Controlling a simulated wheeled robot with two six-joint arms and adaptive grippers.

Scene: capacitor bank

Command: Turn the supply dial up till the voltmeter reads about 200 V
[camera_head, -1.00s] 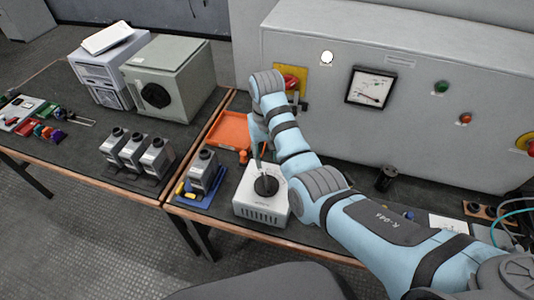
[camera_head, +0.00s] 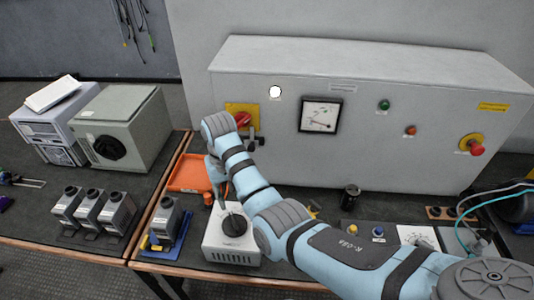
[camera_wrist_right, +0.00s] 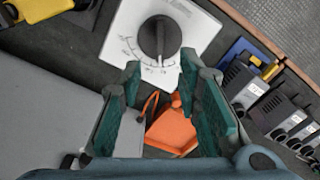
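The supply is a white box (camera_head: 232,246) with a black round dial (camera_head: 235,224) on top. In the right wrist view the dial (camera_wrist_right: 160,37) shows a pale pointer line and a printed scale around it. The voltmeter (camera_head: 320,115) is a square black-framed gauge on the grey cabinet; its needle shows, but its figures are too small to read. My right gripper (camera_head: 219,184) is beside the dial, partly hidden by its own arm. In the wrist view its teal fingers (camera_wrist_right: 164,67) are apart and empty, with the dial just beyond their tips. My left gripper is not in view.
An orange tray (camera_head: 190,174) lies behind the supply. A capacitor on a blue base (camera_head: 165,222) stands to its left. The cabinet (camera_head: 385,160) rises behind, with a red switch on a yellow plate (camera_head: 242,119). A black cylinder (camera_head: 350,197) stands right of my arm.

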